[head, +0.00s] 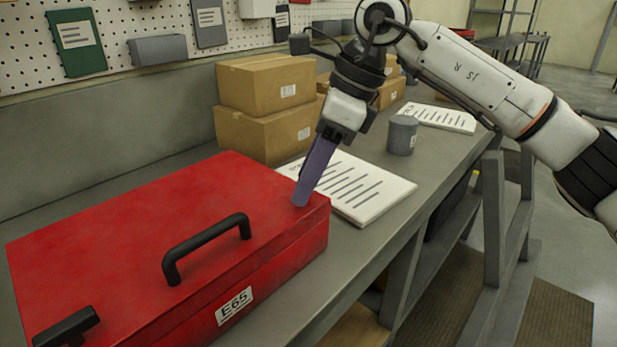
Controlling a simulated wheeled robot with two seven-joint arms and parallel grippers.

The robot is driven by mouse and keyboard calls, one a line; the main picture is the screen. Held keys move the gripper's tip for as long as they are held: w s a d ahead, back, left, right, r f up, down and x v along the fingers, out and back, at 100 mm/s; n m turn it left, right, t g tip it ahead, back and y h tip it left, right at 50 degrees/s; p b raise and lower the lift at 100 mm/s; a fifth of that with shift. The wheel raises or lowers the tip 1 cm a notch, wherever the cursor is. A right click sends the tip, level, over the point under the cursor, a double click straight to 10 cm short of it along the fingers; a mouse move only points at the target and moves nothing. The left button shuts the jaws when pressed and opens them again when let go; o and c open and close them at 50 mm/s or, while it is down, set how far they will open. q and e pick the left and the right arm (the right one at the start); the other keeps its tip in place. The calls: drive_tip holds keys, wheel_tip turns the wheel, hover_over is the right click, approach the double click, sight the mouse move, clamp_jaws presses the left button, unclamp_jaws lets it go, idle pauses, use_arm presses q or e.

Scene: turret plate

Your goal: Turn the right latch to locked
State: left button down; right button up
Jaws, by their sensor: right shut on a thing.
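A red case (130,240) lies on the grey bench, with a black handle (207,246) on its lid and an E65 label on its front. A black latch (66,327) shows at the lid's near left corner. My right gripper (301,198) comes down from above with long purple-blue fingers, tilted, their tips at the lid's right front corner. It is shut there on the right latch, which the fingers hide. Whether that latch is turned cannot be seen. My left gripper is not in view.
A paper pad (362,190) lies on the bench right of the case, with a grey cup (402,135) behind it. Cardboard boxes (262,132) are stacked behind the case. A pegboard with hung items is at the back. The bench's front edge runs along the right.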

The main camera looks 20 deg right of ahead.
drive_tip(key=m+b, duration=0.1)
drive_tip(key=m+t, duration=0.1)
drive_tip(key=m, duration=0.1)
drive_tip(key=shift+s+a+f+h+b, duration=0.1)
drive_tip(key=shift+s+f+h+b, duration=0.05)
drive_tip(key=shift+h+b, duration=0.2)
drive_tip(key=shift+s+a+m+t+b, duration=0.1)
drive_tip(key=shift+m+t+b, duration=0.25)
drive_tip(key=shift+m, duration=0.55)
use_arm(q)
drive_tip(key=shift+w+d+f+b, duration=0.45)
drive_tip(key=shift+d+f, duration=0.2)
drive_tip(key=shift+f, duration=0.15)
use_arm(e)
drive_tip(key=shift+m+h, duration=0.45)
drive_tip(key=shift+m, duration=0.55)
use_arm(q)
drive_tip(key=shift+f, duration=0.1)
use_arm(e)
drive_tip(key=o, duration=1.1)
drive_tip(key=shift+t, duration=0.25)
drive_tip(key=shift+c, duration=0.2)
drive_tip(key=shift+r, duration=0.2)
drive_tip(key=v, duration=1)
drive_tip(key=shift+r, duration=0.2)
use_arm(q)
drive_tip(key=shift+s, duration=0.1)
use_arm(e)
drive_tip(key=shift+a, duration=0.1)
